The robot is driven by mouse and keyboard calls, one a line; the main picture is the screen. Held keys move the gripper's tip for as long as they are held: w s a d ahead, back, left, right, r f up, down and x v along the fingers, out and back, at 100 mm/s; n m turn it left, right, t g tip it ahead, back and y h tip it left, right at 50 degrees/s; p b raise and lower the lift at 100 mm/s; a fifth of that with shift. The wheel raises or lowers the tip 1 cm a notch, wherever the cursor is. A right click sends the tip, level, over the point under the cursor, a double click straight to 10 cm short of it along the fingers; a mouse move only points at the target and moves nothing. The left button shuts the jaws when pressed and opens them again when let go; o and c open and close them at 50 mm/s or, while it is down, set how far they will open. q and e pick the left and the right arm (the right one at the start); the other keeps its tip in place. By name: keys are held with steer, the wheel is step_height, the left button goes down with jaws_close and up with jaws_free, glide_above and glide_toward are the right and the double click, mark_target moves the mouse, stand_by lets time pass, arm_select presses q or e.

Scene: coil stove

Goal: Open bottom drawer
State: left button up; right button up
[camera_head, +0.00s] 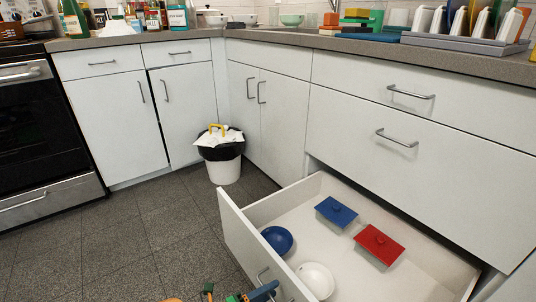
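The bottom drawer (237,229) of the right-hand white cabinet is pulled well out over the floor. Its white interior shows a blue bowl, a white bowl, a blue lidded dish and a red lidded dish. A metal handle (263,276) is on its front, low in the view and partly hidden. My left gripper (250,294) is at the bottom edge of the view, close to this handle, and mostly cut off. I cannot tell whether it touches the handle or how far its fingers are apart. My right gripper is out of view.
The drawers above (397,139) are shut. A white bin (222,167) with a black liner stands on the dark tiled floor near the corner. An oven (40,140) is at the left. Dishes and bottles crowd the counter.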

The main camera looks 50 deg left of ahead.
arm_select(q)
steer(key=shift+s+r, duration=0.1)
steer(key=shift+s, duration=0.1)
steer(key=p+v, duration=0.1)
steer(key=v, duration=0.5)
steer(key=shift+s, duration=0.3)
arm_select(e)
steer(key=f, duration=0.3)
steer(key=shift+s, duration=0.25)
